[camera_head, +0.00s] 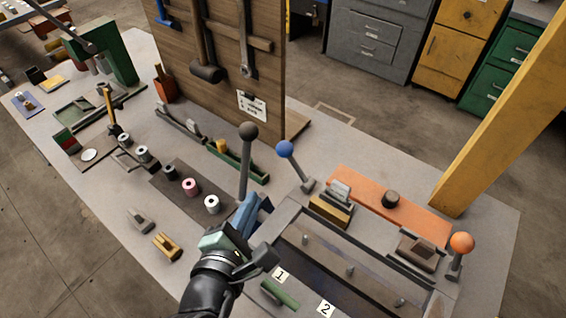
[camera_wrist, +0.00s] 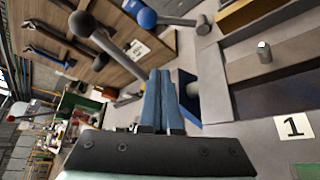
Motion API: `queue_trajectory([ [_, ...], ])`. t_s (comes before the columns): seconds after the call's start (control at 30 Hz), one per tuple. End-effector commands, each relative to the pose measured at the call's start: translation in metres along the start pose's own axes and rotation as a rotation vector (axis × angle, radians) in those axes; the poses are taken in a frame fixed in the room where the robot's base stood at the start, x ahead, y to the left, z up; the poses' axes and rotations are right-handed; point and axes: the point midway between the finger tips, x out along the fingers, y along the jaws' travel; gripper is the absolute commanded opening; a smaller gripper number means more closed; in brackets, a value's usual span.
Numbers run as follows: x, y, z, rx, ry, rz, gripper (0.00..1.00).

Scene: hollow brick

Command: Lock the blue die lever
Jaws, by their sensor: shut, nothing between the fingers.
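The blue die lever has a blue ball knob (camera_head: 285,149) on a thin grey rod, which leans up and left from a bracket at the fixture's back left corner. In the wrist view the blue knob (camera_wrist: 146,17) is at the top, beyond the fingertips. My gripper (camera_head: 262,201) is left of the fixture, in front of and below the blue knob, apart from it. Its blue fingers (camera_wrist: 159,72) are shut together and empty. A dark-knobbed lever (camera_head: 248,131) rises close behind my gripper; its lower end is hidden by the fingers.
An orange-knobbed lever (camera_head: 462,243) stands at the fixture's right end. An orange mat (camera_head: 420,213) lies behind the fixture. A tool board (camera_head: 225,50) stands at the back. Spools (camera_head: 190,186) sit on a dark mat to the left. A green bar (camera_head: 280,294) lies near label 1.

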Motion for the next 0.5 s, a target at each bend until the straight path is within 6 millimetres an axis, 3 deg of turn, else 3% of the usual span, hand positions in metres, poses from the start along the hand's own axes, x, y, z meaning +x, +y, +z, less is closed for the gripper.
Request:
queue_trajectory([
  [0.33,0.001,0.001,0.001,0.002,-0.001,0.001,0.0],
  [0.5,0.017,0.002,0.002,0.001,-0.003,0.002,0.0],
])
